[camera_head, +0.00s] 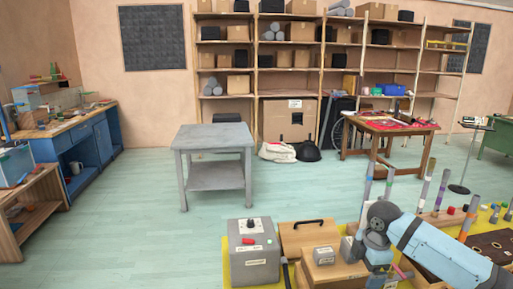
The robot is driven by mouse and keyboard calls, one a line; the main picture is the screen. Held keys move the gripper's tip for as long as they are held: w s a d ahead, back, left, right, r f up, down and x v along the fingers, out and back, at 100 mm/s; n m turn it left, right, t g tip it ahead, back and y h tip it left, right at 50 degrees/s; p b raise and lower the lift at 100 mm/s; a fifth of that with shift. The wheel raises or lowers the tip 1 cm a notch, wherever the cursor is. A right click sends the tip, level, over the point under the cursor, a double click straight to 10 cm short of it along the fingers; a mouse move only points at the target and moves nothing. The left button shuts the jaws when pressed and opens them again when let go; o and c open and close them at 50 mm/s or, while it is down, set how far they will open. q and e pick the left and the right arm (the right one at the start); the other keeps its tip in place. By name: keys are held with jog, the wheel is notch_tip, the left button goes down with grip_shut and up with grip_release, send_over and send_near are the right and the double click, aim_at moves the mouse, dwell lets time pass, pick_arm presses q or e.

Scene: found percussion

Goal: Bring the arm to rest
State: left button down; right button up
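My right arm (435,245), light blue with a dark grey joint, comes in from the lower right. It reaches over the near work surface. Its lower end, with the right gripper (381,274), is at the bottom edge of the view, beside a wooden box (335,273). The fingers are small and partly cut off, so I cannot tell whether they are open or what they touch. My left arm and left gripper are out of view.
Several coloured tubes (441,188) stand upright behind my arm. A grey table (214,138) stands beyond, with open floor around it.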

jog(key=s+a+f+m+t+y+p, duration=0.45)
jog(key=s+a+f+m, duration=0.25)
jog(key=s+a+f, duration=0.7)
pick_arm(q)
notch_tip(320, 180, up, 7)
jog(key=p, duration=0.2)
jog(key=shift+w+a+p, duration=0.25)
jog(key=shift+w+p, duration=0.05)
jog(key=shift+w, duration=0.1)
pick_arm(e)
jog(key=s+d+f+m+t+h, duration=0.1)
jog(key=s+d+m+t, duration=0.1)
jog(key=s+m, duration=0.2)
jog(key=s+d+f+m+t+h, duration=0.1)
jog(key=s+d+m+t, duration=0.2)
jog(key=s, duration=0.8)
jog(key=shift+s+d+f+m+t, duration=0.25)
jog(key=shift+d+m+t, duration=0.1)
jog(key=shift+m, duration=0.65)
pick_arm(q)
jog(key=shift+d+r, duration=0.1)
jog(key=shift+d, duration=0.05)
pick_arm(e)
jog(key=shift+d, duration=0.1)
